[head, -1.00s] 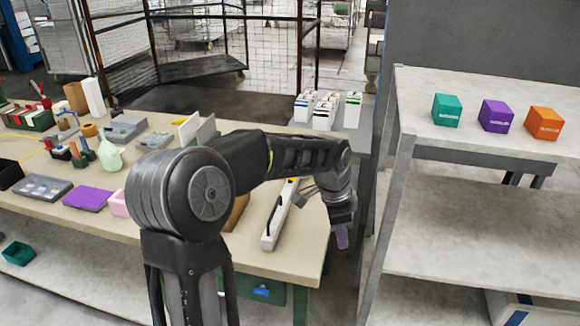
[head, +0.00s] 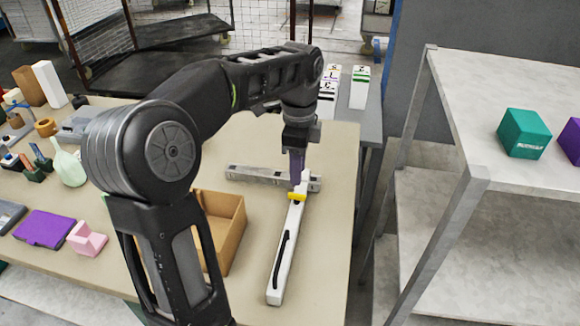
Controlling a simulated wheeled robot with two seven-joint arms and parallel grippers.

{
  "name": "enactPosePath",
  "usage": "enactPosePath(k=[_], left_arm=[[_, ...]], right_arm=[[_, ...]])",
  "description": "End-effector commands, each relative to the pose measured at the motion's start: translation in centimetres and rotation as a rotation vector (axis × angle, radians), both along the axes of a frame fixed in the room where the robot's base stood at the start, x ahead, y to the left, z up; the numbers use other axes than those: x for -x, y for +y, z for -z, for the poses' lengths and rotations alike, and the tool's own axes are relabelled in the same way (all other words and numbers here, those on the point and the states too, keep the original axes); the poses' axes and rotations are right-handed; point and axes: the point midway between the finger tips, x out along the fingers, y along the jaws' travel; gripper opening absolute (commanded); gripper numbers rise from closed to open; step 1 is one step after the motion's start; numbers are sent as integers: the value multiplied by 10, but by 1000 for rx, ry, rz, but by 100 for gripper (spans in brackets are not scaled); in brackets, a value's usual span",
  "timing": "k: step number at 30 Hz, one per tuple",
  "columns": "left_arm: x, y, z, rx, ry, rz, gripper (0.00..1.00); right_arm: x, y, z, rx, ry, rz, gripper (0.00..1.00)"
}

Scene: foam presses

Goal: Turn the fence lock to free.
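The fence lies on the table as a long white bar (head: 285,255) with a black handle, by a grey crosspiece (head: 255,176). A yellow piece (head: 297,197), apparently the fence lock, sits on the bar near the crosspiece. My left gripper (head: 297,182) points down with its purple fingers right at the yellow piece. The fingers show as one narrow shape, so I cannot tell whether they are open, shut or touching it. My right gripper is out of view.
An open brown box (head: 238,243) stands left of the bar, partly behind my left arm. A purple case (head: 45,229) and a pink block (head: 87,238) lie further left. A grey shelf rack (head: 467,180) with a teal box (head: 524,133) stands at the right.

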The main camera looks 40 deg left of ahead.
Motion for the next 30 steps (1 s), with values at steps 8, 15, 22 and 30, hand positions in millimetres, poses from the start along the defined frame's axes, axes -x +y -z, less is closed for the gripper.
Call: enactPosePath(k=[8, 15, 22, 30], left_arm=[[0, 0, 0, 1, 0, 0, 31], [0, 0, 3, 0, 0, 0, 31], [1, -1, 29, 2, 4, 0, 31], [0, 0, 68, 0, 2, -1, 31]], right_arm=[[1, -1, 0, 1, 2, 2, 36], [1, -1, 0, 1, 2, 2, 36], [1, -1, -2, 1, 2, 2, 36], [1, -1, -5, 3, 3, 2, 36]])
